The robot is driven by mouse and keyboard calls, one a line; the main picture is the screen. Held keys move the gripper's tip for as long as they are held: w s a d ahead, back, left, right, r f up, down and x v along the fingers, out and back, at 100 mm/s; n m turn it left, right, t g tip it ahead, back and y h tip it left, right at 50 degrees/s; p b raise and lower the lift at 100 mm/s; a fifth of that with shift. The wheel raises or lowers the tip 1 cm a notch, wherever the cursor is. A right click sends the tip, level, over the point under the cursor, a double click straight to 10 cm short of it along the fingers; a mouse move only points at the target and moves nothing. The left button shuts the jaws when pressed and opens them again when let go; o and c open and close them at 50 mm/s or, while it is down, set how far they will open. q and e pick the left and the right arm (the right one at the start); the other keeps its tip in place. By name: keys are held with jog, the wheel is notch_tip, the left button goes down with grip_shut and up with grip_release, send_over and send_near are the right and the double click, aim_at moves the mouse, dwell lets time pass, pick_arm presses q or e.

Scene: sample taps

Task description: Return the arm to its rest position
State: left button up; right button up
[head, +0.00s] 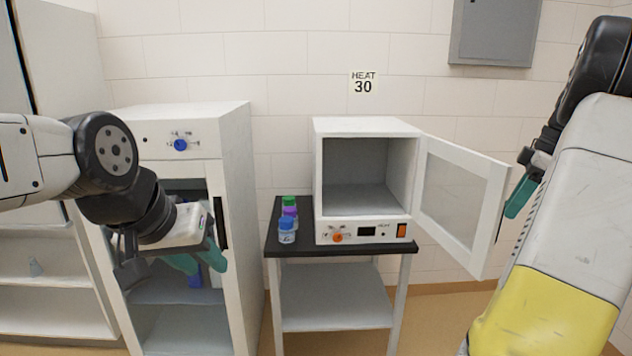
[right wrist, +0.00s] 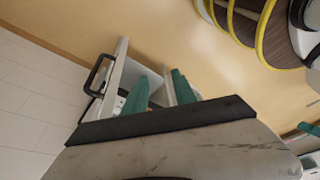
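My left gripper (head: 198,258) hangs in front of the open front of the left cabinet. Its two teal fingers look apart, with nothing visible held. My right arm fills the right side of the head view; one teal fingertip of my right gripper (head: 521,196) shows just right of the open oven door (head: 460,200). In the right wrist view the two teal fingers of my right gripper (right wrist: 160,92) are apart, close to the door (right wrist: 116,76) and its black handle (right wrist: 94,76). I cannot tell whether they touch the door.
The white oven (head: 367,180) is open and looks empty, on a black-topped table (head: 290,250). Bottles with green (head: 289,201), purple (head: 290,212) and blue (head: 286,225) caps stand left of it. The white cabinet (head: 235,200) and shelves (head: 50,310) are at left.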

jog(key=s+a+r+m+t+h, duration=0.1)
jog(key=s+a+r+m, duration=0.1)
jog(key=a, duration=0.9)
jog(key=s+a+r+m+t+h, duration=0.1)
jog(key=s+a+r+m, duration=0.15)
jog(key=a, duration=0.85)
jog(key=s+a+f+m+t+y, duration=0.1)
jog(key=s+a+f+m+t, duration=0.1)
jog(key=s+a+f+m, duration=0.3)
jog(key=shift+s+a+f, duration=0.3)
jog(key=shift+s+a, duration=2)
jog(key=shift+a, duration=1.35)
